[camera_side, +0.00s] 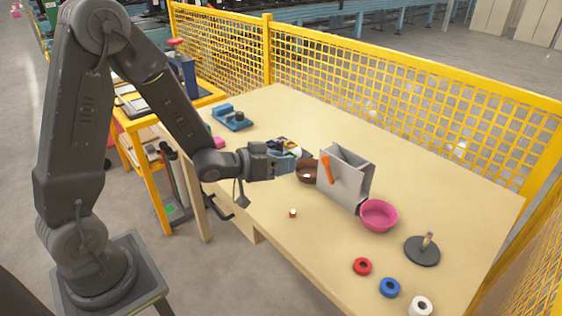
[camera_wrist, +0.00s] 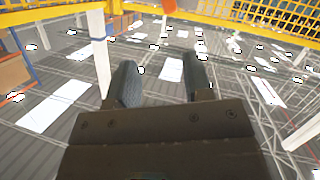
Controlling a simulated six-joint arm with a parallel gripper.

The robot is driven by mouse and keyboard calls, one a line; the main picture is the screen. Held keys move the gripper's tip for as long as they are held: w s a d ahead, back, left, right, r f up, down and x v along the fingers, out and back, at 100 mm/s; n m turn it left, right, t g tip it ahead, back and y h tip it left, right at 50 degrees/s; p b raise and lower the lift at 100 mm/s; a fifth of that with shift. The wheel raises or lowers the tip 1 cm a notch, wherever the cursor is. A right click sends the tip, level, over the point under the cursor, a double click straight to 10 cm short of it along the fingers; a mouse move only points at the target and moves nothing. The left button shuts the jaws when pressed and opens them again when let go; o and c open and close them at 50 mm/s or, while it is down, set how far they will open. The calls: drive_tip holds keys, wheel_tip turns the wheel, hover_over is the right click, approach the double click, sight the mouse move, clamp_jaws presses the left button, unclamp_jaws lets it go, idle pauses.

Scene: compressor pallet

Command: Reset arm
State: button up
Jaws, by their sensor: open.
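My gripper (camera_side: 284,160) is held level above the table (camera_side: 440,195) in the side view, near its left edge. It points right toward the grey open-topped box and overlaps a small cluster of coloured items in the picture. In the wrist view my gripper (camera_wrist: 162,75) shows two dark fingers standing apart with nothing between them.
A peg stand (camera_side: 422,251) and red (camera_side: 362,267), blue and white rings lie nearer. Yellow fencing (camera_side: 400,90) lines the back.

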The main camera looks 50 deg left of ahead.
drive_tip(key=s+a+r+g+y, duration=0.1)
drive_tip(key=s+r+g+y, duration=0.35)
drive_tip(key=s+r, duration=0.35)
drive_tip(key=s+d+r+g, duration=0.1)
drive_tip(key=s+r+g, duration=0.1)
drive_tip(key=s, duration=0.5)
drive_tip(key=s+d+r+g, duration=0.2)
drive_tip(key=s, duration=0.5)
drive_tip(key=shift+s+d+r+m+h, duration=0.3)
drive_tip(key=shift+r+m+h, duration=0.05)
drive_tip(key=shift+m+h, duration=0.1)
